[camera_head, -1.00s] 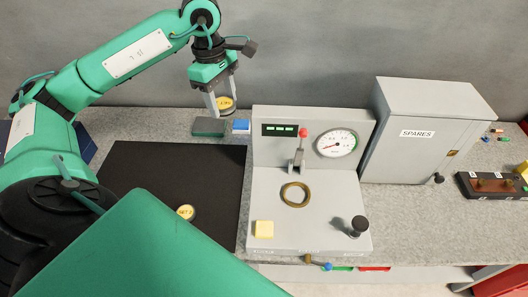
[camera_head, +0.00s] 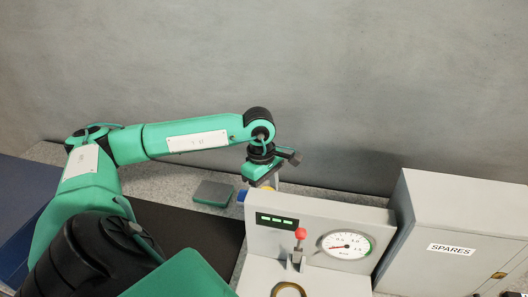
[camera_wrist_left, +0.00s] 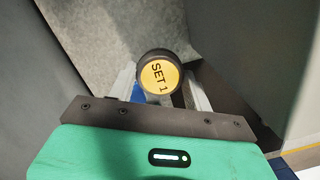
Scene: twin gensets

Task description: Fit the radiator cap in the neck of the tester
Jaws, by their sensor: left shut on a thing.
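A radiator cap (camera_wrist_left: 160,77) with a yellow face marked "SET 1" sits between the fingers of my left gripper (camera_wrist_left: 160,95). The gripper is shut on it. In the head view my left gripper (camera_head: 268,188) is at the back left of the tester (camera_head: 340,214), and the tester's upright panel hides most of its fingers. Only a bit of yellow shows there. The tester has a round gauge (camera_head: 346,245), a red-knobbed lever (camera_head: 299,243) and part of a brass ring (camera_head: 290,290) at the bottom edge. I cannot tell whether this ring is the neck. My right gripper is not in view.
A grey cabinet marked "SPARES" (camera_head: 450,248) stands right of the tester. A dark green block (camera_head: 213,193) and a blue block (camera_head: 241,195) lie left of the gripper. A black mat (camera_head: 190,232) covers the bench at left. The wall is behind.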

